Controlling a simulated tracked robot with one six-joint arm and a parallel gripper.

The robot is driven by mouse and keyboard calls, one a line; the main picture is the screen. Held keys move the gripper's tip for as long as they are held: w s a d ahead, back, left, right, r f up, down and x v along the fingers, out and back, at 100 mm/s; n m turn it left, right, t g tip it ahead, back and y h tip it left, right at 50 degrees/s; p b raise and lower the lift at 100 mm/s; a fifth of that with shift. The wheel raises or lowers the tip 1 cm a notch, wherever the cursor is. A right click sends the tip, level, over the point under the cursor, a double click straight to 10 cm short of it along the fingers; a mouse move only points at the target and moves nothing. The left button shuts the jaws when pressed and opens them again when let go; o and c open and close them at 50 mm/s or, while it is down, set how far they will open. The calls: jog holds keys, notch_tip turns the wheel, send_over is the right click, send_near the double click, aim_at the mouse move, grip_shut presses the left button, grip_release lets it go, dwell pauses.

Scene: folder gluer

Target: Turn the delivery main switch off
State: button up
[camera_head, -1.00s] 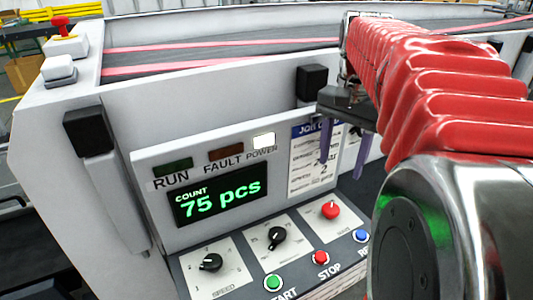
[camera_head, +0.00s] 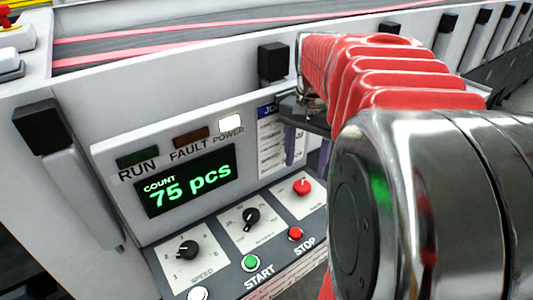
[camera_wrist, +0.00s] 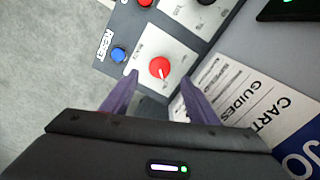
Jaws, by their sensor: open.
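The delivery main switch appears to be the red rotary knob (camera_head: 302,187) on a pale plate at the right end of the control panel; its label is too small to read. It also shows in the wrist view (camera_wrist: 160,67), with a white pointer mark, just beyond my fingertips. My gripper (camera_head: 307,150) is above and behind the knob in the head view, partly hidden by my red-sleeved arm. In the wrist view my gripper's purple fingers (camera_wrist: 158,82) are apart and empty, one to each side below the knob, not visibly touching it.
A blue RESET button (camera_wrist: 118,54) sits beside the knob. Black dials (camera_head: 251,216), a green START button (camera_head: 251,263) and a red STOP button (camera_head: 295,234) are close by. The display (camera_head: 187,180) reads 75 pcs, and the POWER lamp (camera_head: 230,123) is lit white. A job card (camera_wrist: 250,118) hangs behind.

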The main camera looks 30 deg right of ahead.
aim_at(303, 185)
notch_tip(303, 185, down, 6)
jog(key=shift+f, duration=0.25)
jog(key=c, duration=0.9)
jog(key=shift+d, duration=0.2)
jog(key=shift+c, duration=0.7)
jog(key=shift+a, duration=0.15)
